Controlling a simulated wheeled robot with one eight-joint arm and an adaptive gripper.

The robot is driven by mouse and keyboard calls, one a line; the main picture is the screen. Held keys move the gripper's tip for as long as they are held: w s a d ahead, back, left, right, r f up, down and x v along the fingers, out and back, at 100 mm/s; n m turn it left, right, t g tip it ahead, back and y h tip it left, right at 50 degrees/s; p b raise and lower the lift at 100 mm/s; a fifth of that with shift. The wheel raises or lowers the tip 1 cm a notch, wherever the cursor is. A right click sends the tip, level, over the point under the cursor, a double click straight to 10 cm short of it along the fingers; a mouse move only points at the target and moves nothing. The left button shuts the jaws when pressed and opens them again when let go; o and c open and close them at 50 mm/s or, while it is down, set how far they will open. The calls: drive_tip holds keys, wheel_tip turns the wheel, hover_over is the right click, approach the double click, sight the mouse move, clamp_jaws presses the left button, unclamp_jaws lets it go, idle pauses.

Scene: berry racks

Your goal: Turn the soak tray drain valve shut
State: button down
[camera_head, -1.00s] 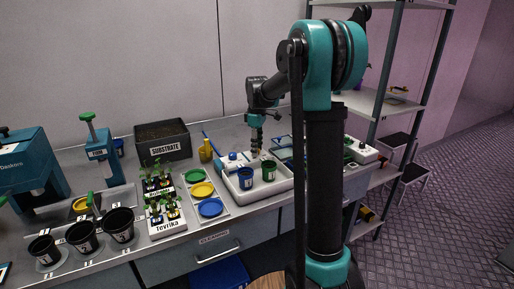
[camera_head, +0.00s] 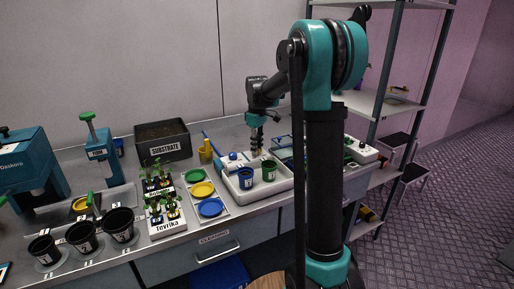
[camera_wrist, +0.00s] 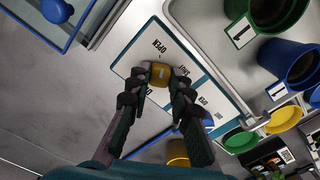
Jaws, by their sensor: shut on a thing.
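The white soak tray (camera_head: 284,187) stands on the bench with a blue pot (camera_head: 245,179) and a green pot (camera_head: 269,171) in it. My gripper (camera_head: 256,152) points down at the tray's back edge. In the wrist view a white panel (camera_wrist: 140,47) with OPEN and SHUT-type lettering lies beside the tray wall (camera_wrist: 203,23). The yellow valve handle (camera_wrist: 160,72) sits on this panel, between my fingertips (camera_wrist: 159,84), and my gripper is shut on it. The fingers hide part of the panel, and the handle's exact pointing is hard to tell. The handle is hidden in the head view.
Yellow, green and blue saucers (camera_head: 203,189) and seedling pots stand left of the tray. A yellow can (camera_head: 205,150) stands close behind it, left of my gripper. The SUBSTRATE box (camera_head: 163,141) is farther left. A metal shelf rack (camera_head: 375,104) rises at right.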

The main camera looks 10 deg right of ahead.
drive_tip(key=m, duration=0.4)
drive_tip(key=shift+m, duration=0.3)
drive_tip(key=m, duration=0.3)
drive_tip(key=shift+m, duration=0.4)
drive_tip(key=m, duration=0.7)
drive_tip(key=c, duration=1.4)
unclamp_jaws()
drive_tip(key=shift+o, duration=0.2)
wheel_tip(320, 180, up, 12)
